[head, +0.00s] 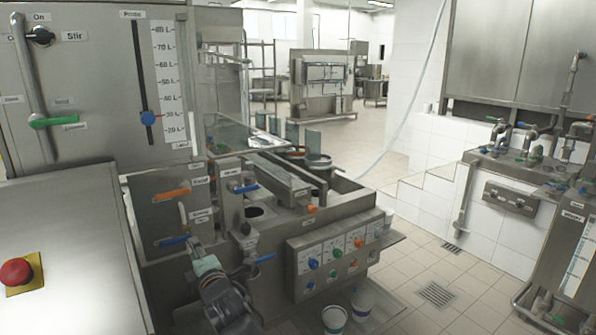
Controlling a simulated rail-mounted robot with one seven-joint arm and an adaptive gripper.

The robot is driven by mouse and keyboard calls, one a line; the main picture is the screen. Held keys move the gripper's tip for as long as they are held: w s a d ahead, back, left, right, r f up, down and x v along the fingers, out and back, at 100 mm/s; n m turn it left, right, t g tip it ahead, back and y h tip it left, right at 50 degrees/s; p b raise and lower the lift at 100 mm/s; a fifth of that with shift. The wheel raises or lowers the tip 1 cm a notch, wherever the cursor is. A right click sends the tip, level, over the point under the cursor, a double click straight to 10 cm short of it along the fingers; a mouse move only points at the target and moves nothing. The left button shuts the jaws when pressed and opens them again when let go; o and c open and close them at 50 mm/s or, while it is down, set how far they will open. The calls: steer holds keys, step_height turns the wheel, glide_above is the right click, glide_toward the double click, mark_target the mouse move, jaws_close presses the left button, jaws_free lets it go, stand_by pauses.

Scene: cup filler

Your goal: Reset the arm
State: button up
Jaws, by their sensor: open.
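My arm rises from the bottom of the head view, left of centre. My gripper (196,248) is at its far end, in front of the filler machine (262,243) and close to a blue-handled valve (174,240). It is small and dark here, so its fingers are hard to make out. It is open, and I see nothing held in it. I cannot tell whether it touches the blue handle.
An orange handle (172,195) and more blue handles (245,188) stick out around my gripper. A control panel (335,255) with coloured knobs is to the right. A red emergency button (15,272) is at left.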

steer(key=w+d+f+m+g+h, duration=0.25)
steer(key=d+f+m, duration=0.25)
steer(key=d+f, duration=0.4)
steer(key=w+d+f+m+g+h, duration=0.1)
steer(key=w+d+f+m+h, duration=0.25)
steer(key=d+f, duration=0.65)
steer(key=s+d+f+m+g+h, duration=0.2)
steer(key=s+d+f+m+g, duration=0.25)
steer(key=d+f, duration=0.45)
steer(key=s+d+f+m+g+h, duration=0.25)
steer(key=d+f+m, duration=0.4)
steer(key=f, duration=0.55)
steer(key=s+d+f+m+g, duration=0.45)
steer(key=s+d+f, duration=0.3)
steer(key=s, duration=0.25)
steer(key=s+f+g+p, duration=0.2)
steer(key=s+f, duration=0.4)
steer(key=s, duration=0.9)
steer(key=s+f+m+g+p, duration=0.1)
steer(key=s+f+g+p, duration=0.2)
steer(key=s, duration=1.1)
step_height(320, 180, down, 3)
steer(key=shift+s+d+f+g+p, duration=0.15)
steer(key=shift+s+g+p, duration=0.25)
steer(key=shift+g, duration=0.5)
steer(key=shift+y, duration=0.25)
